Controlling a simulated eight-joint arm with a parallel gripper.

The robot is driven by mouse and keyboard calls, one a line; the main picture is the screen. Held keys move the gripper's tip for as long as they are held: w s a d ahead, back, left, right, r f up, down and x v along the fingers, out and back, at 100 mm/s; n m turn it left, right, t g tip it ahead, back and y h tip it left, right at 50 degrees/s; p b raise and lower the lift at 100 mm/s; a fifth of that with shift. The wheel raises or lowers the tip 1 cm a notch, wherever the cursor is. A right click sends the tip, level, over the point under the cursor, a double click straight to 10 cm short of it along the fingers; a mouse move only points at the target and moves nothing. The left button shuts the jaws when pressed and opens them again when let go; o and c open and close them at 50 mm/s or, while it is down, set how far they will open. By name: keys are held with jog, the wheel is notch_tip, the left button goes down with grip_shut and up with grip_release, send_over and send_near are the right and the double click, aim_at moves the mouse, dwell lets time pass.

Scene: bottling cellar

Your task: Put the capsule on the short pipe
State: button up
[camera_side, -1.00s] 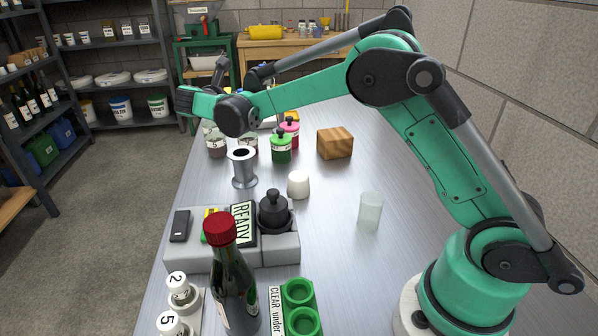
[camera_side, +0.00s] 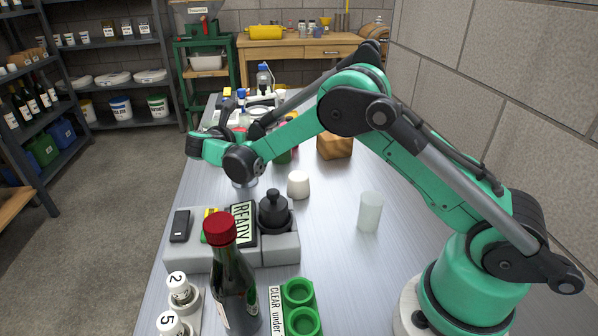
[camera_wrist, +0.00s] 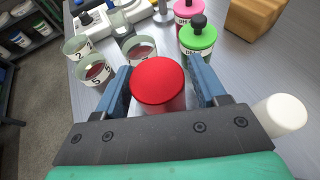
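The capsule (camera_wrist: 159,85) is red with a round flat top and sits between the two blue fingers of my gripper (camera_wrist: 161,88) in the wrist view. My wrist hides the capsule, the fingertips and the pipe's top in that view. In the wrist view the pipe is hidden beneath the capsule. I cannot tell whether the capsule touches the pipe.
A white cup-like piece (camera_side: 298,185) stands close to the right of the pipe. Glasses with red contents (camera_wrist: 92,70) and a green jar (camera_wrist: 198,42) stand beyond. A wooden block (camera_side: 334,146) and a frosted cylinder (camera_side: 369,211) stand further right. A grey holder (camera_side: 283,250) is in front.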

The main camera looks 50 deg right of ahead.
jog(key=shift+o, duration=0.5)
jog(key=shift+a+r, duration=0.1)
jog(key=shift+r, duration=0.15)
jog(key=v, duration=1.2)
jog(key=s+d+m+t+y, duration=0.1)
jog(key=s+m+y, duration=1.1)
jog(key=s+m, duration=0.6)
jog(key=m, duration=0.4)
jog(key=shift+s+m+t+y, duration=0.2)
jog(key=shift+m+t+y, duration=0.1)
jog(key=shift+t, duration=0.1)
